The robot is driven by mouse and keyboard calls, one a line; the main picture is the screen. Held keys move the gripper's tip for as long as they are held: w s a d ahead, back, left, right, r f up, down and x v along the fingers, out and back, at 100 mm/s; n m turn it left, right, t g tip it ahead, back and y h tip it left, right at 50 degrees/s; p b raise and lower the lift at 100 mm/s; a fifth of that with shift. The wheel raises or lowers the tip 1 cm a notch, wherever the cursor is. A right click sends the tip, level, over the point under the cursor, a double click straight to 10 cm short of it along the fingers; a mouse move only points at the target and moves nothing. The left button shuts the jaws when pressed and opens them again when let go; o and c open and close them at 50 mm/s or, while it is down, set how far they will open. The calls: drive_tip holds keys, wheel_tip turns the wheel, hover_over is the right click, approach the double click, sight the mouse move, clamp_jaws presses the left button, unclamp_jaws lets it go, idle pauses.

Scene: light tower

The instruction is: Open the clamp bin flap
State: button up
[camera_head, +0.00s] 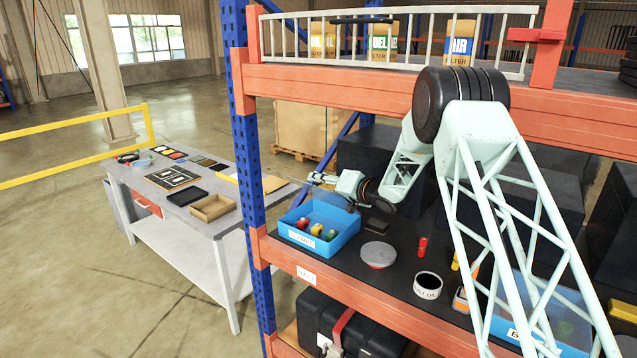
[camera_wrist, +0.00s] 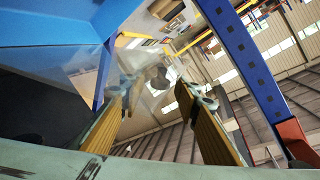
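The blue clamp bin (camera_head: 345,243) stands at the left end of the black shelf, with a small label on its front. Red, yellow and green pieces (camera_head: 317,231) lie inside. A faint clear flap seems to rise at the bin's top; its exact angle is hard to tell. My gripper (camera_head: 318,179) is just above and behind the bin's top edge. In the wrist view, my gripper (camera_wrist: 158,90) has its two yellow-brown fingers apart, with a clear panel and a blurry grey shape around the tips. I cannot tell whether they touch the flap. Blue bin surface (camera_wrist: 50,25) fills the upper left.
A blue rack post (camera_head: 248,130) stands left of the bin. A grey disc (camera_head: 378,254), a white roll (camera_head: 427,285) and a red cylinder (camera_head: 422,246) lie to its right. A second blue bin (camera_head: 505,328) is behind my arm. An upper orange beam (camera_head: 330,83) crosses above.

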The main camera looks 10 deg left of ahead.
drive_tip(key=shift+v, duration=3.3)
